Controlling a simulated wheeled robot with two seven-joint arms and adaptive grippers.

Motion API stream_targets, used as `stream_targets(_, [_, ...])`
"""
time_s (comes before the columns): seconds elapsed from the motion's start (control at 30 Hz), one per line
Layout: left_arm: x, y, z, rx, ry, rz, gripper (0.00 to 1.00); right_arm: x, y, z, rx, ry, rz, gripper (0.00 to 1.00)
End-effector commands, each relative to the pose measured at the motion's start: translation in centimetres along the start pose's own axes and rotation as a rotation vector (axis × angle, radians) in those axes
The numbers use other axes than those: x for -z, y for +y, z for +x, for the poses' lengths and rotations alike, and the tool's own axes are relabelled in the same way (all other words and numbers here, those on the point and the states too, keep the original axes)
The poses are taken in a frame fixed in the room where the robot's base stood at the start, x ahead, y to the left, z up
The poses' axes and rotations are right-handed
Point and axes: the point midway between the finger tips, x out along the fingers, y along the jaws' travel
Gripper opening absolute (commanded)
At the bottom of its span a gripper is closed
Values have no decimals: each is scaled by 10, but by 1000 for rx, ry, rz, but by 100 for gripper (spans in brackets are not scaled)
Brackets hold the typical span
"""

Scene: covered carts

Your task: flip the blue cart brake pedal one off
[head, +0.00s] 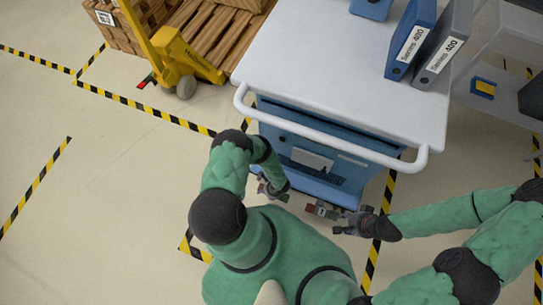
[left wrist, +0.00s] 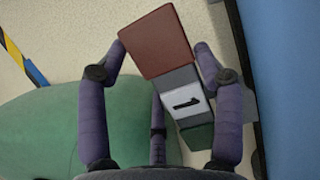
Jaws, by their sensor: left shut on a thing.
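The blue cart (head: 330,150) stands in the middle of the head view, with a pale top and a white push rail. Brake pedal one (left wrist: 188,95) fills the left wrist view; it has a red end, a grey middle with a white label reading 1, and a green end. Its red end looks nearer the camera. My left gripper (head: 271,191) is shut on this pedal, with fingers on both sides of it in the left wrist view (left wrist: 170,62). A second red and green pedal (head: 321,210) sits to the right. My right gripper (head: 342,222) is beside it; its finger opening is unclear.
Binders (head: 411,40) stand on the cart top. A yellow pallet jack (head: 180,60) and a wooden pallet (head: 215,38) with boxes are at the upper left. A grey cart (head: 500,60) stands at the right. The floor at the left is clear, with striped tape.

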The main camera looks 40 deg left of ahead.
Motion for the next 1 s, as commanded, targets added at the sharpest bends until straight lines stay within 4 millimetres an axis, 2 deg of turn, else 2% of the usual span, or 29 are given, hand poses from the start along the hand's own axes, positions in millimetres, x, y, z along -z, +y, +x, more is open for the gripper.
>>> stream_targets(0.1, [0, 9, 0, 1, -47, 2, 8, 0, 1, 3, 0, 0, 0, 40])
stream_targets(0.3, [0, 10, -2, 2, -115, 2, 8, 0, 5, 13, 0, -2, 0, 40])
stream_targets(0.67, [-1, 13, -4, -3, -135, 3, 8, 0, 5, 13, 0, -1, 0, 40])
stream_targets(0.7, [-1, 13, -4, -4, -135, 4, 69, 0, 5, 13, 0, -1, 0, 40])
stream_targets(0.77, [-1, 13, -4, -4, -135, 5, 86, 0, 5, 13, 0, 0, 0, 40])
stream_targets(0.8, [-1, 13, -4, -4, -135, 5, 91, 0, 5, 13, 0, -1, 0, 40])
stream_targets(1.0, [0, 14, -4, -5, -134, 7, 91, 0, 5, 13, 0, 0, 1, 40])
